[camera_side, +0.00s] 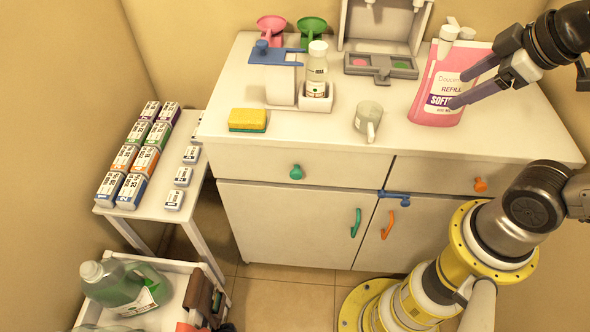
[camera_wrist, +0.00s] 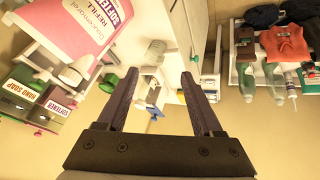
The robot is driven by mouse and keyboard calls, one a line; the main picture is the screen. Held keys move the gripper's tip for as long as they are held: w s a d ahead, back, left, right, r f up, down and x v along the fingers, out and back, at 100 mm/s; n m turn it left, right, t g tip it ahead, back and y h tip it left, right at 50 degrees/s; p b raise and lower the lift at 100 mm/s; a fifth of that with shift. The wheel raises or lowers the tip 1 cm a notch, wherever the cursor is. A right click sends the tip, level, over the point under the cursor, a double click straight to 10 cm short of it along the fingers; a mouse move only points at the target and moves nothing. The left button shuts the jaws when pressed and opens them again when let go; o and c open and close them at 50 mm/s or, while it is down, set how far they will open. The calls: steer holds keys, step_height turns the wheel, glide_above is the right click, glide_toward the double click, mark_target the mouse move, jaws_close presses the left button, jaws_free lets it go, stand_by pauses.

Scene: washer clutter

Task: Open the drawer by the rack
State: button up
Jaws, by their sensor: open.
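The white cabinet (camera_side: 290,225) has a left drawer with a green knob (camera_side: 296,172) and a right drawer with an orange knob (camera_side: 481,184). Both drawers look shut. A small white rack (camera_side: 322,105) with a blue top part and a bottle (camera_side: 317,70) stands on the counter above the left drawer. My gripper (camera_side: 457,89) is open and empty, over the counter's right side in front of the pink refill pouch (camera_side: 428,105). It is well above and right of the green knob. In the wrist view my open gripper (camera_wrist: 160,73) has nothing between its fingers.
A mug (camera_side: 368,120) and a sponge (camera_side: 248,119) are on the counter. A dispenser (camera_side: 382,65) stands behind. Cabinet doors have a green handle (camera_side: 356,222) and an orange handle (camera_side: 388,224). A side table (camera_side: 160,205) with boxes and a bottle crate (camera_side: 180,265) are left.

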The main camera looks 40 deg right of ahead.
steer(key=w+n+h, duration=0.1)
steer(key=w+n, duration=0.7)
steer(key=w, duration=0.1)
steer(key=n+g, duration=0.2)
steer(key=n, duration=1)
glide_above(296, 173)
steer(key=s+d, duration=0.2)
steer(key=d, duration=0.1)
step_height(296, 173, down, 11)
steer(key=s+a+f+n+g+h, duration=0.1)
steer(key=s+a+f+n, duration=0.15)
steer(key=a+f, duration=0.55)
steer(key=x, duration=0.4)
steer(key=d+x, duration=0.1)
steer(key=x, duration=0.9)
steer(key=shift+w+d, duration=0.2)
steer(key=shift+d, duration=0.1)
jaws_close()
steer(key=shift+r, duration=0.1)
